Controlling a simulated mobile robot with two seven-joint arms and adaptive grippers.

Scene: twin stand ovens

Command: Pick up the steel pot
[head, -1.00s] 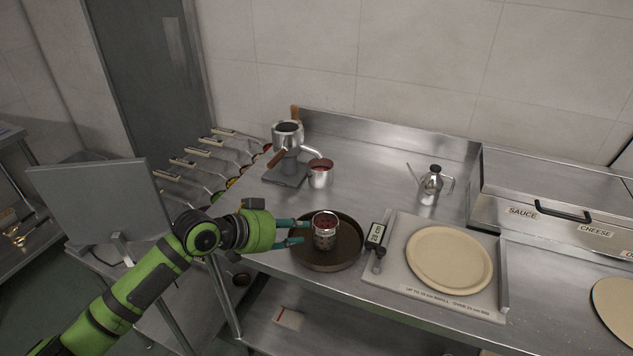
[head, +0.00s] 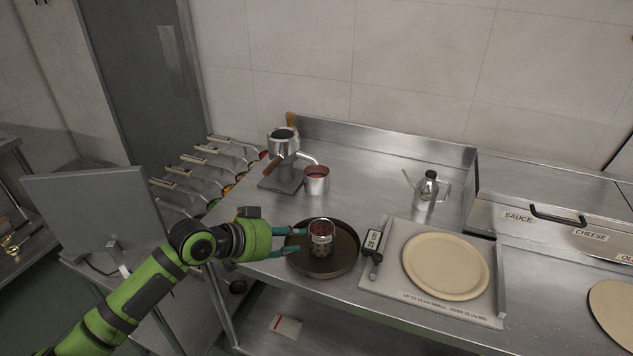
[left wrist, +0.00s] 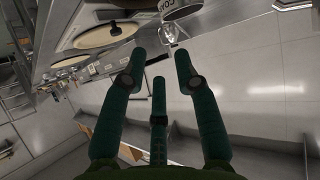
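A second steel vessel (head: 320,240), a cup with a patterned wall and red contents, stands in a dark round pan (head: 338,262) nearer the front edge. I cannot tell for sure which one the task names. My left gripper (head: 297,241) is open, level, its teal fingers pointing right over the pan's left side, just short of the cup. In the left wrist view its three fingers (left wrist: 160,62) are spread and empty. My right gripper is not in view.
The steel mill (head: 284,142) has a wooden handle and a base. An oil can (head: 428,187) stands behind a board with a dough disc (head: 446,265). A lidded steel container (head: 560,205) is at right. Clear counter lies between mill and can.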

